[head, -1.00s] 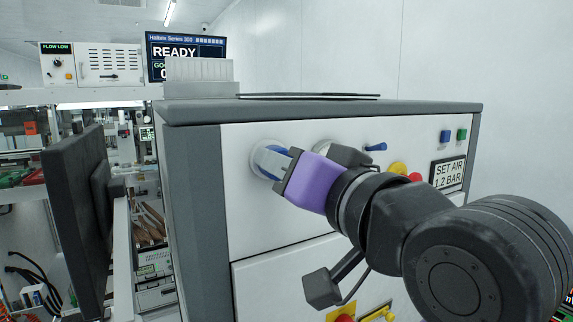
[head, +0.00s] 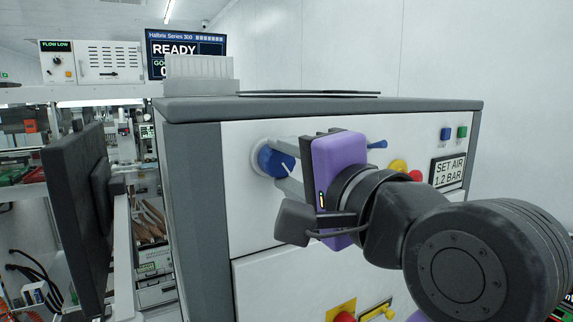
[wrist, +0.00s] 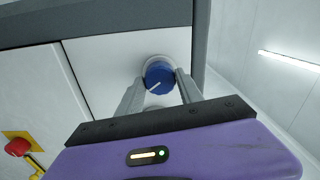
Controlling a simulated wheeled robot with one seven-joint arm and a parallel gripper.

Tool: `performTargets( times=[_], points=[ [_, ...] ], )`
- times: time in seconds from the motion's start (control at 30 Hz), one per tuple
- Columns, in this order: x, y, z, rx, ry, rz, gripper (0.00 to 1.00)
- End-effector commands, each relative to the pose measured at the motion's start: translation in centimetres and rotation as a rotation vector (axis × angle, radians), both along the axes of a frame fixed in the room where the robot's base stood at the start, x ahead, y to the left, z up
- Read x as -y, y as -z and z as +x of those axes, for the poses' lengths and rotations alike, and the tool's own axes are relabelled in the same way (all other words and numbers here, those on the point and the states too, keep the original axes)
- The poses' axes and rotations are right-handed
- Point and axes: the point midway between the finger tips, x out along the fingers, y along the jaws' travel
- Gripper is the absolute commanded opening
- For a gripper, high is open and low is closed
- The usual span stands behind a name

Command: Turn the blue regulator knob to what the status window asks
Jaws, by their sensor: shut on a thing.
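The blue regulator knob (head: 274,161) sits on a pale round base at the upper left of the white machine panel (head: 240,220). It has a white pointer line. In the wrist view the knob (wrist: 158,76) is at the upper middle, with its line slanting. My purple gripper (head: 282,164) is rolled so its fingers lie above and below the knob in the head view. The fingers are shut on the knob's sides. The status window (head: 448,173) on the right of the panel reads "SET AIR 1.2 BAR". Any scale around the knob is hidden or too small to read.
A blue lever (head: 376,145), a yellow-ringed red button partly behind my wrist, and blue and green buttons (head: 453,134) are right of the knob. A red button (head: 343,316) and a yellow part are low on the panel. A dark monitor (head: 80,220) stands left.

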Motion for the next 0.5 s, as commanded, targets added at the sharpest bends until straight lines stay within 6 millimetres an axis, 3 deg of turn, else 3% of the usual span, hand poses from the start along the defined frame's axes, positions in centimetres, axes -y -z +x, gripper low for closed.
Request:
performTargets(
  times=[0.5],
  points=[
    [0.09,0.04,0.05,-0.15,0.002,0.221,0.03]
  ],
)
